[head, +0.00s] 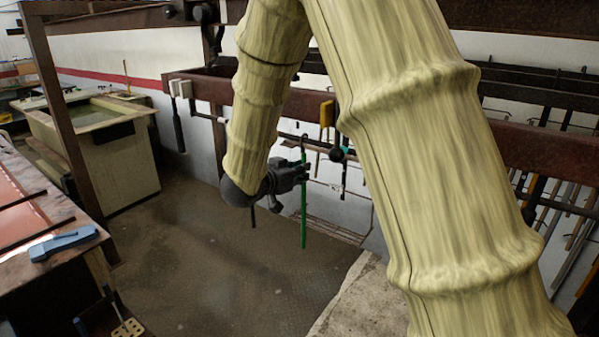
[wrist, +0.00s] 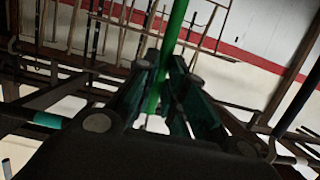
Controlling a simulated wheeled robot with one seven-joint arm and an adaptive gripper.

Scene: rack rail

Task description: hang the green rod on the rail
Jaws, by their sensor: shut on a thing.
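The green rod (head: 304,212) hangs upright in the head view, with a dark hook at its top end. My gripper (head: 303,173) is shut on the rod's upper part and holds it in the air, in front of the rail. In the wrist view the green rod (wrist: 171,42) runs up between the fingers of my gripper (wrist: 162,80). The rail (head: 284,103) is a long rusty beam that crosses behind my arm, above the rod's hook. My arm hides part of the rail. The rod's hook looks apart from the rail.
A yellow block (head: 327,113) and a white block (head: 180,88) sit on the rail, with dark tools hanging near them. A workbench with a blue tool (head: 63,243) stands at left. A tank (head: 100,150) stands behind it. The floor below the rod is clear.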

